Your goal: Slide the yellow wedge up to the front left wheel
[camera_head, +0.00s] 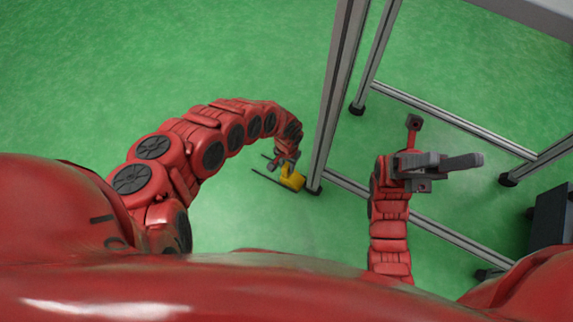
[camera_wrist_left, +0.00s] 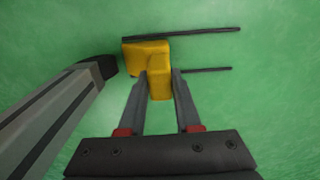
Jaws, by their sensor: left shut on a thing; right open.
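The yellow wedge (camera_head: 296,181) lies on the green floor close to the dark foot (camera_head: 313,189) of the nearest metal post, which is where a wheel would be. My left gripper (camera_head: 286,164) reaches down to the wedge. In the left wrist view its fingers (camera_wrist_left: 160,76) are shut on the narrow raised part of the yellow wedge (camera_wrist_left: 147,52). The dark foot (camera_wrist_left: 100,67) is just left of the wedge there, and I cannot tell whether they touch. My right gripper (camera_head: 455,163) is open and seems empty, inside the frame and away from the wedge.
Two thin dark bars (camera_wrist_left: 185,33) lie beside the wedge. The metal post (camera_head: 337,90) rises close to my left gripper. Floor rails (camera_head: 450,122) and another foot (camera_head: 357,109) belong to the frame. A dark box (camera_head: 550,220) stands at right.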

